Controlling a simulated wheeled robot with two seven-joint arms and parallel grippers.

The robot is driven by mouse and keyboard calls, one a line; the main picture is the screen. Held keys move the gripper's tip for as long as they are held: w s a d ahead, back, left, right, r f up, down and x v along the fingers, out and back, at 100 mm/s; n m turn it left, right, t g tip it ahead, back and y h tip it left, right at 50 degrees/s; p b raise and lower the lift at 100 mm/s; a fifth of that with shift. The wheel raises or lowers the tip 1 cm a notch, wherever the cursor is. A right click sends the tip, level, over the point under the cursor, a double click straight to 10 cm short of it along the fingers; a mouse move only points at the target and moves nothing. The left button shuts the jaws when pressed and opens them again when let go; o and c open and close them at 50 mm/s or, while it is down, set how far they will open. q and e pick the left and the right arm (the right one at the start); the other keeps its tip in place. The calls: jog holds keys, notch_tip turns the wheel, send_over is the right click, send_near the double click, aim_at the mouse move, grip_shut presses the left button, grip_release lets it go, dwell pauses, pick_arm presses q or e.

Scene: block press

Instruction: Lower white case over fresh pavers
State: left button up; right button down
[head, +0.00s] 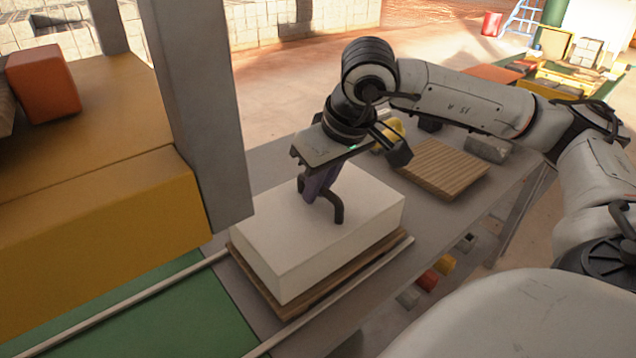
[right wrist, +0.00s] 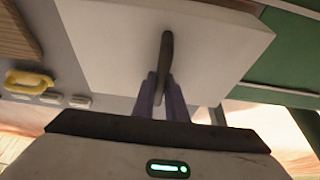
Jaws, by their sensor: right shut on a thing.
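The white case (head: 290,250) is a box with a dark arched handle (head: 337,206) on top. It sits over a wooden board (head: 262,291) on the grey table, and its lower edge looks close to or on the board. My right gripper (head: 322,187) is shut on the handle from above. In the right wrist view the purple fingers (right wrist: 163,95) close around the handle, with the case top (right wrist: 110,45) beyond. The pavers do not show; anything under the case is hidden. My left gripper is not in view.
A yellow press body (head: 110,220) with a grey post (head: 200,110) stands close on the left. An empty-looking wooden board (head: 442,168), a yellow object (head: 391,132) and a grey block (head: 487,148) lie farther back on the table. Pale rails run along the board.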

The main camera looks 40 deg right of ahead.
jog(key=shift+f+b, duration=0.3)
jog(key=shift+b, duration=0.05)
dwell(0.5)
jog(key=c, duration=1.7)
grip_release()
jog(key=p+v, duration=0.1)
jog(key=v, duration=0.9)
jog(key=shift+a, duration=0.1)
jog(key=shift+s+r, duration=0.15)
